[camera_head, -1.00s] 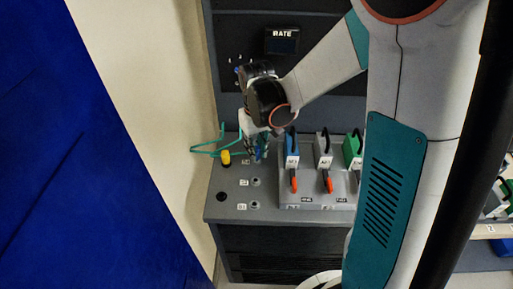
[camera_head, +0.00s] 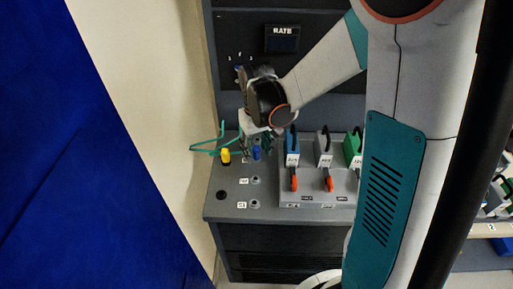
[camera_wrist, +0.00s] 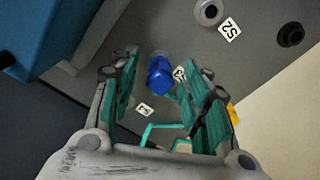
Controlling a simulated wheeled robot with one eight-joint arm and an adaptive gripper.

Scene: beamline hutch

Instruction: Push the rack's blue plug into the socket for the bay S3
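The blue plug (camera_head: 256,153) stands upright on the grey sloping panel, at the uppermost socket position of its column, beside the yellow plug (camera_head: 225,157). In the wrist view the blue plug (camera_wrist: 160,76) shows between and beyond my open fingers, with a gap on each side. My gripper (camera_head: 260,132) is just above and behind the plug and holds nothing. Two empty sockets, the middle one (camera_head: 256,181) and the near one (camera_head: 255,204), lie in front. In the wrist view the label S2 (camera_wrist: 229,29) is beside an empty socket (camera_wrist: 208,12). The label by the plug is partly hidden.
A rack of modules with blue (camera_head: 292,146), grey (camera_head: 323,149) and green (camera_head: 353,150) blocks and orange levers stands close right of my gripper. A black round port (camera_head: 221,195) is on the panel. The RATE display (camera_head: 282,39) is behind.

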